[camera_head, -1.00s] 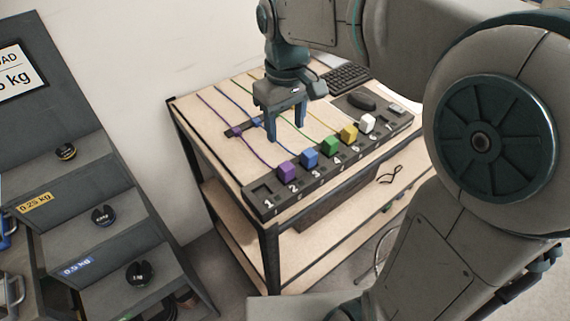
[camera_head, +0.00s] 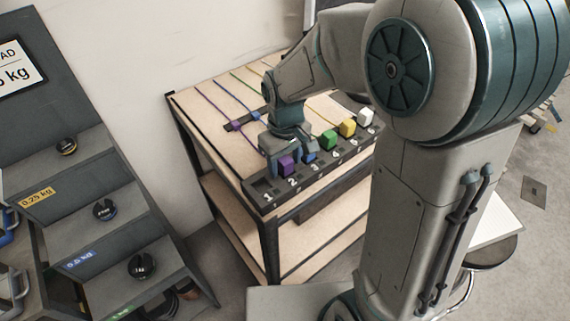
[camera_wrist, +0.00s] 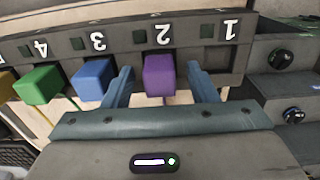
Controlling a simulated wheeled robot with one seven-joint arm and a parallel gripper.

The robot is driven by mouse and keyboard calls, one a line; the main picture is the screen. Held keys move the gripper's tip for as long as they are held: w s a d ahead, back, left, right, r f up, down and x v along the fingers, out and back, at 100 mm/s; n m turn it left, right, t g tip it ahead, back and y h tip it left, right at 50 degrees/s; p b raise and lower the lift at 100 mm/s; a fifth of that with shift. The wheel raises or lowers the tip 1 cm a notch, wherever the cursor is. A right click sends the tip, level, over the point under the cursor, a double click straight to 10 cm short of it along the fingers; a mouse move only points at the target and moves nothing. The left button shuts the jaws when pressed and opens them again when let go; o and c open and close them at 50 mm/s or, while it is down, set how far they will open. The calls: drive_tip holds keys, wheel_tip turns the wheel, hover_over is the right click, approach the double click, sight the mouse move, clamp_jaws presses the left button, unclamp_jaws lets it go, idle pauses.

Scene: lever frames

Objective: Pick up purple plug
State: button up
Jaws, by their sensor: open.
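The purple plug (camera_head: 287,166) is a cube seated in the dark socket strip at the slot marked 2. In the wrist view the purple plug (camera_wrist: 159,75) stands between the two blue-grey fingers of my gripper (camera_wrist: 162,88). The left finger lies between it and the blue plug (camera_wrist: 93,80); the right finger is on the side of empty slot 1. The fingers are open, with a visible gap on each side of the plug. In the head view my gripper (camera_head: 287,158) is down over the plug.
The socket strip (camera_head: 259,198) runs along the table's front, with green (camera_head: 328,140), yellow (camera_head: 347,127) and white (camera_head: 366,117) plugs further right. Cables run back over the wooden table (camera_head: 197,100). A weight rack (camera_head: 75,195) stands at the left.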

drive_tip(key=shift+f, duration=0.1)
drive_tip(key=shift+c, duration=0.3)
drive_tip(key=c, duration=1)
